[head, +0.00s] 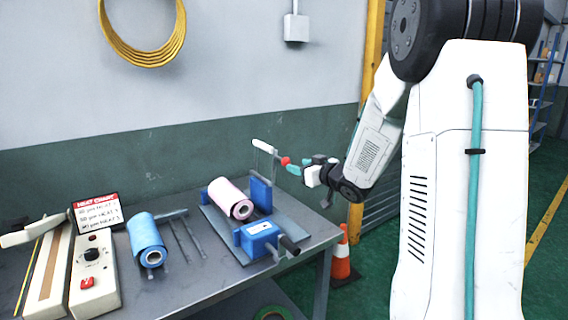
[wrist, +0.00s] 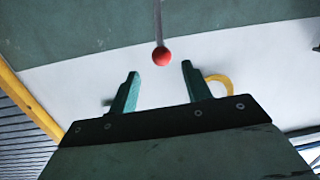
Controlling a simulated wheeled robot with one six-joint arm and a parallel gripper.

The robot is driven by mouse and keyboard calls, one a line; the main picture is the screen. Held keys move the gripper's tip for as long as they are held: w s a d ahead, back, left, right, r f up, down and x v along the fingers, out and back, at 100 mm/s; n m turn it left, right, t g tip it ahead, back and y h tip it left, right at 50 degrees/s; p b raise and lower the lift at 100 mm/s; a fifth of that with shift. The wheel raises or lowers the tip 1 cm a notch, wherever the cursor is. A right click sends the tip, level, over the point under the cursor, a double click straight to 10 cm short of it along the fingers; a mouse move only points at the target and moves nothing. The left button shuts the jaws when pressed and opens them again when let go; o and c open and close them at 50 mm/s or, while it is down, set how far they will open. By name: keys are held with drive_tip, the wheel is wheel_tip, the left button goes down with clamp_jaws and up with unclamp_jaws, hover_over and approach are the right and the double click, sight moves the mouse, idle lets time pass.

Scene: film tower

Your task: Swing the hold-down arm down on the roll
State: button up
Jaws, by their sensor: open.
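The hold-down arm ends in a red ball knob (head: 285,161), raised above the blue stand. In the wrist view, the knob (wrist: 161,56) sits on a thin grey rod (wrist: 158,20), just beyond the fingertips and roughly centred between them. My gripper (head: 293,167) is open beside the knob, to its right in the head view. In the wrist view, my gripper (wrist: 160,68) shows two green fingers apart, with nothing between them. A pale pink roll (head: 228,196) lies in the blue stand (head: 260,194), below and left of the knob. The arm's pivot is not clear.
A blue roll (head: 147,239) and thin rods (head: 188,238) lie on the grey table (head: 190,275). A sealer with a red button (head: 87,282) and a heat chart sign (head: 97,211) stand at left. An orange cone (head: 341,262) stands on the floor beside the table.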

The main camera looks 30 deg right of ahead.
sight(286, 162)
drive_tip(key=w, duration=0.2)
drive_tip(key=w+y, duration=0.1)
drive_tip(key=w, duration=0.2)
drive_tip(key=w+a+f+y, duration=0.1)
drive_tip(key=w, duration=0.1)
drive_tip(key=shift+w+n+t, duration=0.15)
drive_tip(key=shift+n+t, duration=0.15)
drive_tip(key=shift+t, duration=0.1)
clamp_jaws()
